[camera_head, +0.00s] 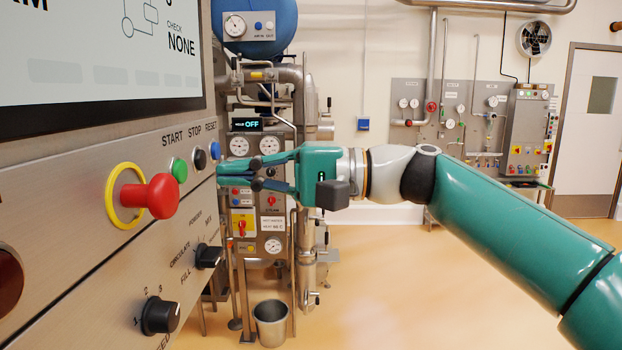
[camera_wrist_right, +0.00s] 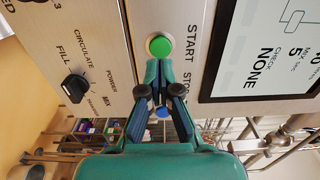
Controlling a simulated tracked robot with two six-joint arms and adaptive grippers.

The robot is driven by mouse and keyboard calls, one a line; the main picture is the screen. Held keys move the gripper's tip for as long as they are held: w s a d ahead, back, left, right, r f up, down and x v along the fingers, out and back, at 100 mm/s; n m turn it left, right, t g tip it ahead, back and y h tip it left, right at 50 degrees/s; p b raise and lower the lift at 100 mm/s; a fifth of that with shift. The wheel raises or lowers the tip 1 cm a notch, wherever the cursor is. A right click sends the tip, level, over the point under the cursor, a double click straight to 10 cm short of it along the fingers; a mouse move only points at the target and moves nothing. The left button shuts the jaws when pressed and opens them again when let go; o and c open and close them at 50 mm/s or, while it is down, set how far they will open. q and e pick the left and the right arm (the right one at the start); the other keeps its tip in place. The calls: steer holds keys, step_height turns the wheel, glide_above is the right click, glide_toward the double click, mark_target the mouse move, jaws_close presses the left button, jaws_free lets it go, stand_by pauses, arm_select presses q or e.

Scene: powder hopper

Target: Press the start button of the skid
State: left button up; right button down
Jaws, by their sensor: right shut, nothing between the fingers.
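The green START button (camera_head: 179,170) sits on the skid's steel panel, left of the black STOP button (camera_head: 200,158) and the blue RESET button (camera_head: 214,150). My right gripper (camera_head: 221,172) is shut and empty, pointing at the panel, with a gap between its tips and the green button in the head view. In the right wrist view the green button (camera_wrist_right: 159,46) shows whole just above the fingertips (camera_wrist_right: 160,70). The fingers hide the STOP button there. My left gripper is not in view.
A red emergency knob (camera_head: 155,196) with a yellow ring juts out left of the green button. Black selector knobs (camera_head: 208,256) sit lower on the panel. A screen (camera_head: 100,55) is above. A metal bucket (camera_head: 270,322) stands on the open floor.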

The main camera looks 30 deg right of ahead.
steer(key=b+v, duration=0.1)
steer(key=v, duration=0.7)
steer(key=shift+s+d, duration=0.2)
steer(key=shift+d, duration=0.15)
